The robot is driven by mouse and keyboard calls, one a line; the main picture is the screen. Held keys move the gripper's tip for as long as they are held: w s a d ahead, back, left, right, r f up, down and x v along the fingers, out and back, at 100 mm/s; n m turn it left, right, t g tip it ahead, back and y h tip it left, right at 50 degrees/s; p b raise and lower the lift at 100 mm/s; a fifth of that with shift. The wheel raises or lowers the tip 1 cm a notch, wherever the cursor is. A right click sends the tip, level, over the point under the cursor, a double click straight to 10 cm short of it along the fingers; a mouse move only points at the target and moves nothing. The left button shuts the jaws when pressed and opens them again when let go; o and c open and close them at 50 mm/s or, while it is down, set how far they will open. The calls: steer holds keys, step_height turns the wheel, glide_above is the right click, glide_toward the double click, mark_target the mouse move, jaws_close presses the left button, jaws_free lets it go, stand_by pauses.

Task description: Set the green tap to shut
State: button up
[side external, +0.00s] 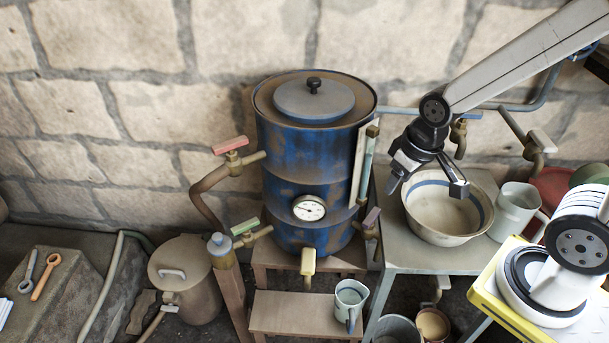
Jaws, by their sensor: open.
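The green tap (245,227) sits on a short brass pipe at the lower left side of the blue drum (292,160). Its green bar handle slants up to the right, looking roughly in line with the pipe below it. I cannot tell for sure from this angle whether it is open or shut. My gripper (425,188) is open and empty, its fingers apart and pointing down. It hangs above the left part of the enamel bowl (435,236), well to the right of the green tap, with the drum between them.
A red tap (230,146) stands above the green one on a bent pipe. A yellow tap (308,262) is at the drum's front, and a mauve tap (371,219) at its right. A wooden post (231,290) rises just left of the green tap. A mug (350,300) stands below.

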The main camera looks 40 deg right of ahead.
steer(key=w+a+r+m+t, duration=0.1)
steer(key=w+a+m+t, duration=0.75)
steer(key=w, duration=0.45)
steer(key=w+a+r+m+t, duration=0.2)
steer(key=w+a+m+t, duration=0.6)
steer(key=w, duration=0.5)
steer(key=m+g, duration=0.1)
steer(key=m, duration=0.1)
glide_toward(247, 228)
steer(key=w, duration=0.3)
steer(key=shift+w+n, duration=0.15)
steer(key=shift+n, duration=0.1)
steer(key=shift+w, duration=0.1)
steer(key=shift+w, duration=3.75)
